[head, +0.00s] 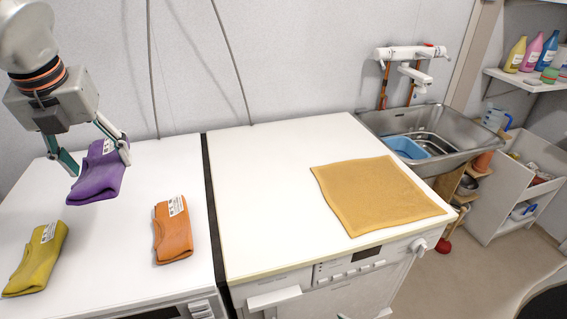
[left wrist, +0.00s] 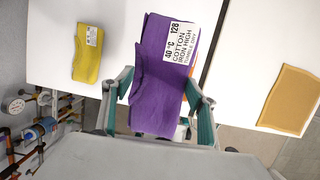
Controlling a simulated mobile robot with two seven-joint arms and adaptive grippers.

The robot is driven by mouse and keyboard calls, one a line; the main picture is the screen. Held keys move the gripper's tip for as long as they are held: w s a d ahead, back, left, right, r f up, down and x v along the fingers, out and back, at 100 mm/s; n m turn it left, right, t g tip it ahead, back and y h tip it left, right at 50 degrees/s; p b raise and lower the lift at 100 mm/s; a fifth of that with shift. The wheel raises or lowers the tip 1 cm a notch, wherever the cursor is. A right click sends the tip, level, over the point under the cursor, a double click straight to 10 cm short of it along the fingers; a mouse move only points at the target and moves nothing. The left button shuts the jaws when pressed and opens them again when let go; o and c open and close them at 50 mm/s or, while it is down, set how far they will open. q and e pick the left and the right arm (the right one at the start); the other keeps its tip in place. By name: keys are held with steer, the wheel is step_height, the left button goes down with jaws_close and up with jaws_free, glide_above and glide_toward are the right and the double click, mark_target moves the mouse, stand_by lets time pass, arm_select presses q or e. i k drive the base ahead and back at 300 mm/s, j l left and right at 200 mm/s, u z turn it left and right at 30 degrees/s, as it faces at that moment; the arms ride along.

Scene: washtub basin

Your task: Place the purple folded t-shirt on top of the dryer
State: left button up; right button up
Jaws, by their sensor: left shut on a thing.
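The purple folded t-shirt (head: 98,180) has a white care label and is held up by my left gripper (head: 95,158), at the left of the head view. The gripper's two fingers are shut on the shirt's sides. It appears to hang above the left machine's white top (head: 105,245); the exact gap cannot be judged. In the left wrist view the purple t-shirt (left wrist: 158,85) lies between the fingers (left wrist: 160,108). Two white-topped machines stand side by side, the right one (head: 265,200) with a knob and buttons; I cannot tell which is the dryer. My right gripper is not in view.
A yellow folded shirt (head: 36,258) and an orange folded shirt (head: 173,232) lie on the left top. A flat orange-yellow cloth (head: 375,195) covers the right part of the right top; its left part is clear. A metal sink (head: 455,123) stands beyond.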

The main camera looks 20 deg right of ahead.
mark_target(262, 221)
steer(key=k+l, duration=0.1)
steer(key=l, duration=0.45)
steer(key=k+l, duration=0.1)
steer(key=l, duration=0.45)
steer(key=k+l, duration=0.1)
steer(key=l, duration=0.4)
